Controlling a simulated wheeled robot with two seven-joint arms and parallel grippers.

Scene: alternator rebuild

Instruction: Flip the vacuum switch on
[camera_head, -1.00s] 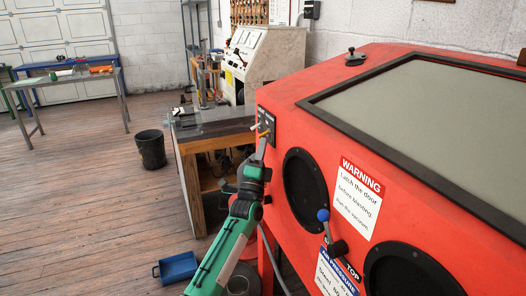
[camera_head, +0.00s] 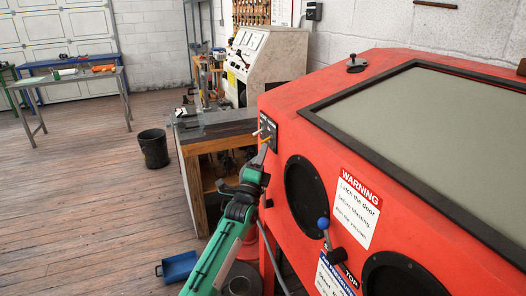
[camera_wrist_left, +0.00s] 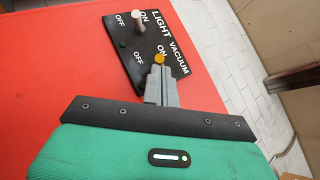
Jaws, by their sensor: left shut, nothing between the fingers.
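The black switch panel (camera_head: 273,133) is on the left end of the red blasting cabinet, and the left wrist view shows its LIGHT and VACUUM labels (camera_wrist_left: 124,47). The vacuum switch has a yellow-orange tip (camera_wrist_left: 160,58); it also shows in the head view (camera_head: 266,140). The light switch has a pale tip (camera_wrist_left: 137,16). My left gripper (camera_wrist_left: 160,70) is shut and empty, its fingertips right at the vacuum switch's tip, partly hiding the lever below it. I cannot tell whether they touch, or which way the lever is thrown. My right gripper is out of view.
The red cabinet (camera_head: 350,105) fills the right side, with round black arm ports (camera_head: 305,192) and a blue-knobbed lever (camera_head: 323,223) on its front. A wooden bench (camera_head: 205,147) stands behind the arm. A black bin (camera_head: 153,148) and blue tray (camera_head: 178,266) are on the floor.

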